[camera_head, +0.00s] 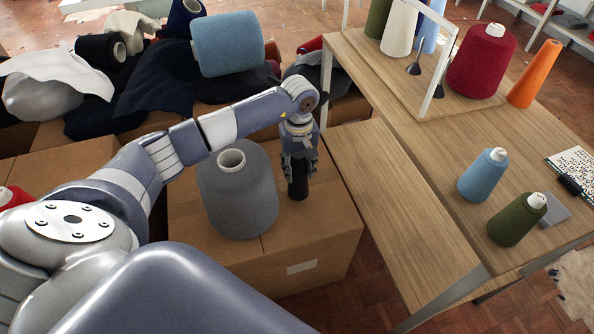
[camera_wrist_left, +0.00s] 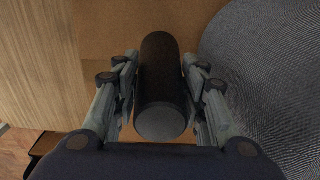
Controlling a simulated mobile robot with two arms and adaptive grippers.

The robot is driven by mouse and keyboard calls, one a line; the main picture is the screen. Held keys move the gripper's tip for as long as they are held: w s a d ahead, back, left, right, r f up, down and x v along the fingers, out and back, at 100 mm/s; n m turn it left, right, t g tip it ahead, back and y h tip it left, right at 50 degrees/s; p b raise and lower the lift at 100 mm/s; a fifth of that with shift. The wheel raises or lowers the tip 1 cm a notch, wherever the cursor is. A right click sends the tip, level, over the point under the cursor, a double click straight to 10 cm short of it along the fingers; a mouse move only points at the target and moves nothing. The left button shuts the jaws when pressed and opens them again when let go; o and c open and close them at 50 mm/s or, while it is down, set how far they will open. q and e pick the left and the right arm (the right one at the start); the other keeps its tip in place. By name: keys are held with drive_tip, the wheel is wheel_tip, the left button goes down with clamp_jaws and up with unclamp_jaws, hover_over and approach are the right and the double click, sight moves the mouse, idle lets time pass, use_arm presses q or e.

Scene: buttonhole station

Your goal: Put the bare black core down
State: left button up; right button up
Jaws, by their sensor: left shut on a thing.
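The bare black core (camera_head: 298,187) is a dark upright tube at the right side of a cardboard box top. My left gripper (camera_head: 299,160) points down and is shut on the core. In the left wrist view the core (camera_wrist_left: 162,85) lies between both fingers of the left gripper (camera_wrist_left: 161,92), with its grey end face toward the camera. The core's lower end is at or just above the cardboard; I cannot tell if it touches. My right gripper is not in view.
A large grey yarn cone (camera_head: 238,195) stands close left of the core on the cardboard box (camera_head: 325,235). The wooden table (camera_head: 400,200) is to the right, with a blue cone (camera_head: 482,176) and a green cone (camera_head: 517,220). Fabric and more cones lie behind the arm.

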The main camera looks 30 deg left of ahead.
use_arm(q)
wheel_tip(320, 180, down, 2)
drive_tip(key=shift+f, duration=0.25)
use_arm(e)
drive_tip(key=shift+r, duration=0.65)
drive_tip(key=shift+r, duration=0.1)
use_arm(q)
drive_tip(key=shift+f, duration=0.1)
drive_tip(key=o, duration=0.9)
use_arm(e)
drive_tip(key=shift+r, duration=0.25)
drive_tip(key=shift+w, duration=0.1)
